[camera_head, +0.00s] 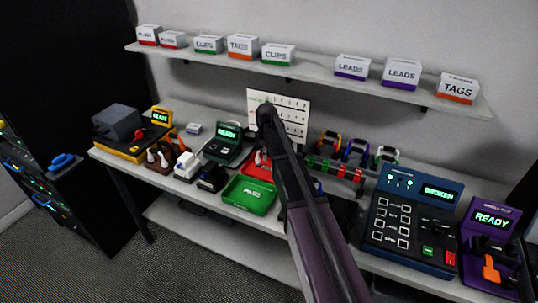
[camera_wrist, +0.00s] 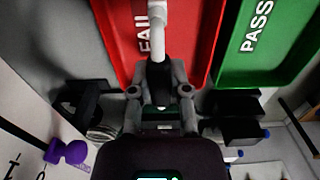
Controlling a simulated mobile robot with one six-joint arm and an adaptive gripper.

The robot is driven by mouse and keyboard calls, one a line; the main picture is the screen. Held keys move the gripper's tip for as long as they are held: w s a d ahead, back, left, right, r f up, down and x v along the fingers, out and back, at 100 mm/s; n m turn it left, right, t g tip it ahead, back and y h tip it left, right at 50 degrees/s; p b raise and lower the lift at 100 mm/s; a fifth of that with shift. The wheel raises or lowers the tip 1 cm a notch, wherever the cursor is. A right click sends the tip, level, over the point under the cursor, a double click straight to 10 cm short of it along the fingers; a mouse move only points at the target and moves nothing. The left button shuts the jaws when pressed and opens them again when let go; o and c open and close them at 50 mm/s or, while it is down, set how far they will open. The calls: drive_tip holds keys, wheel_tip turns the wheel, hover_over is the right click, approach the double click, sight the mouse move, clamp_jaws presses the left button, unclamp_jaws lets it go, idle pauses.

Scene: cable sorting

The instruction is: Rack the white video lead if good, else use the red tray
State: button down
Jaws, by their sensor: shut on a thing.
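In the wrist view my gripper (camera_wrist: 160,92) is shut on the white video lead (camera_wrist: 158,18), whose white end stands out past the fingers. It shows against the red tray (camera_wrist: 190,45), marked FAIL; how high it is above the tray I cannot tell. The green tray (camera_wrist: 268,60), marked PASS, is to the right. In the head view the red tray (camera_head: 257,166) is partly behind my arm, which hides my gripper, and the green tray (camera_head: 249,195) lies in front. The blue tester (camera_head: 412,222) shows BROKEN on its screen (camera_head: 441,190).
A rack (camera_head: 335,170) with coiled leads stands right of my arm. A purple machine (camera_head: 490,235) reading READY is at the far right. Black boxes (camera_head: 212,178), white devices (camera_head: 187,165) and a green device (camera_head: 226,144) crowd the bench's left. A shelf (camera_head: 315,78) with labelled boxes hangs above.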

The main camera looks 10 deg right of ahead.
drive_tip(key=shift+f+b, duration=0.4)
idle(0.8)
drive_tip(key=c, duration=0.5)
unclamp_jaws()
drive_tip(key=o, duration=0.5)
drive_tip(key=shift+r, duration=0.1)
drive_tip(key=shift+r+p, duration=3.95)
drive_tip(key=shift+p, duration=0.1)
